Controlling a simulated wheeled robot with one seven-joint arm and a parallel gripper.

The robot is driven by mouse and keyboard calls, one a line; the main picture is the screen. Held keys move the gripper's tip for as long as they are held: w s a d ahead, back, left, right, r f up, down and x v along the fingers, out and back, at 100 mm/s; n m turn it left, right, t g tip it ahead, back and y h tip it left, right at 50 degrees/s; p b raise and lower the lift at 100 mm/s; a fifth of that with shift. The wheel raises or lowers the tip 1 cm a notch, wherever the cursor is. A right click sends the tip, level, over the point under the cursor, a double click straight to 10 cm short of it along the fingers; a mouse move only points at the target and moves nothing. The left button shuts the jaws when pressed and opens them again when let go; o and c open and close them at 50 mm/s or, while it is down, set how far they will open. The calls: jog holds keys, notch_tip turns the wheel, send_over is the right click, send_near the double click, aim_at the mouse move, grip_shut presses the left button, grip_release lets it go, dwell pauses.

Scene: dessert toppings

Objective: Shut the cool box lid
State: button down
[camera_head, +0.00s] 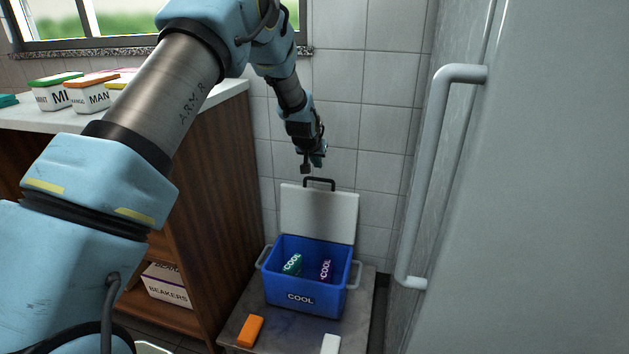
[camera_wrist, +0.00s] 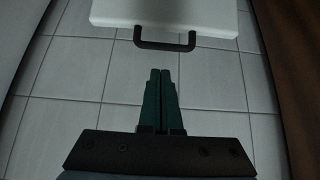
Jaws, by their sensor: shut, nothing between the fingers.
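The blue cool box (camera_head: 300,297) stands on a low grey table in the head view. Its white lid (camera_head: 318,214) is open, standing upright at the back of the box, with a dark handle (camera_head: 319,180) on its top edge. My gripper (camera_head: 306,169) is just above and slightly left of the handle, apart from it, with its fingers shut and empty. In the wrist view the shut fingertips (camera_wrist: 161,72) point toward the dark lid handle (camera_wrist: 165,43), with a small gap between. The lid's edge (camera_wrist: 165,12) shows at the top there.
Inside the box lie a green COOL pack (camera_head: 292,265) and a purple COOL pack (camera_head: 326,269). An orange block (camera_head: 250,330) and a white block (camera_head: 330,344) lie on the low table (camera_head: 364,308). A wooden cabinet (camera_head: 205,190) stands left; a large grey door handle (camera_head: 436,170) juts out right.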

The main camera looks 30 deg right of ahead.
jog(key=x, duration=0.9)
jog(key=shift+w+d+f+b, duration=0.1)
jog(key=shift+w+f+b, duration=0.05)
jog(key=shift+f+b, duration=0.15)
